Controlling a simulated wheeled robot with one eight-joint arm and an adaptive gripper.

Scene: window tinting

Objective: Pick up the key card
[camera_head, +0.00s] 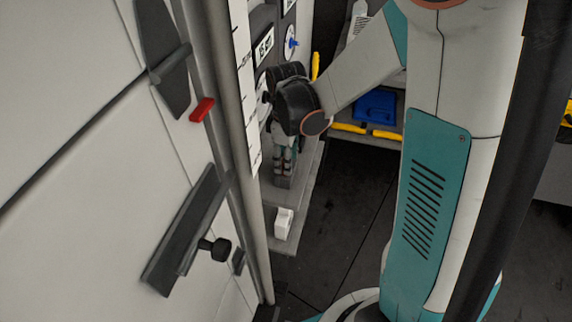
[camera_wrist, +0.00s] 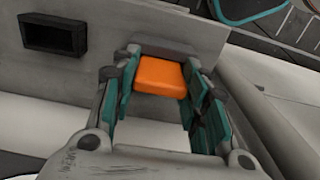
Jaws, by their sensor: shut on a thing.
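An orange, block-like piece (camera_wrist: 160,76), which I take to be the key card, sits between the teal finger pads in the wrist view. My gripper (camera_wrist: 162,88) is shut on it, with a pad at each side. A pale flat surface (camera_wrist: 150,134) shows just below the orange piece; I cannot tell whether it belongs to it. In the head view my gripper (camera_head: 284,166) points down just above the grey ledge beside the wall panel. The held piece cannot be made out there.
A small white block (camera_head: 283,224) stands on the grey ledge (camera_head: 286,243). A white door with dark handles (camera_head: 183,232) and a red tab (camera_head: 202,109) is at left. A blue bin (camera_head: 374,106) lies behind. A dark slot (camera_wrist: 53,35) shows beside my gripper.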

